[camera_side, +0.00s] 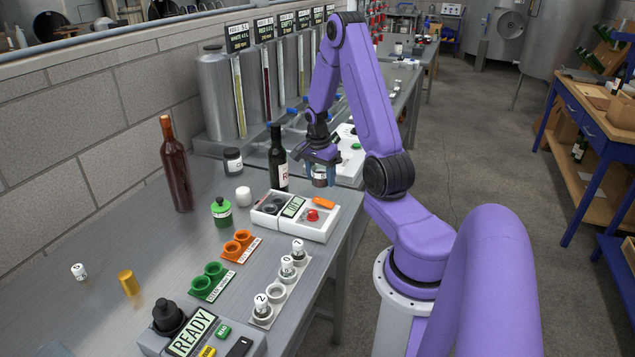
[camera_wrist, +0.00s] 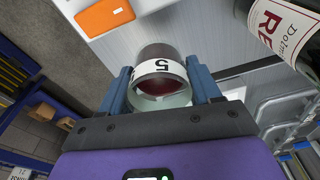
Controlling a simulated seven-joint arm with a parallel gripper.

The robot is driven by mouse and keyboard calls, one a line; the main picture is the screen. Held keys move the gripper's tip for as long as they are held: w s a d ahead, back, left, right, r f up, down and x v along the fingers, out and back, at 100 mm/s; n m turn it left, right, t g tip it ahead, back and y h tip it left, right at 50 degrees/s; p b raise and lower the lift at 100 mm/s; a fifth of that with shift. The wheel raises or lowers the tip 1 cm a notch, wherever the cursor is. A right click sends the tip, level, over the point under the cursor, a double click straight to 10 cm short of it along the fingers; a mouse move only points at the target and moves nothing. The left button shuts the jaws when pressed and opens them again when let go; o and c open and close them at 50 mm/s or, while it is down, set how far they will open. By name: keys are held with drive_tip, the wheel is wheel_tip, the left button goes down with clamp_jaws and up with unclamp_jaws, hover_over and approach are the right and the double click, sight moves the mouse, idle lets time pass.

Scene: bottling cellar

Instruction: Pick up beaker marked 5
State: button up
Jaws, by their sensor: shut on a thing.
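The beaker marked 5 (camera_wrist: 160,68) is a clear glass with a white band reading 5 and dark red liquid inside. My gripper (camera_wrist: 160,84) is shut on it, with one blue finger on each side. In the side view, my gripper (camera_side: 321,172) hangs just right of the dark wine bottle, and the beaker (camera_side: 319,181) shows partly between its fingers. I cannot tell clearly how high its base is above the bench.
A dark bottle (camera_side: 278,165) with a white label stands close left of my gripper.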

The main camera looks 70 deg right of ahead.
drive_tip(key=s+a+r, duration=0.6)
drive_tip(key=s+a, duration=0.1)
drive_tip(key=shift+s+a, duration=0.2)
drive_tip(key=shift+a, duration=0.15)
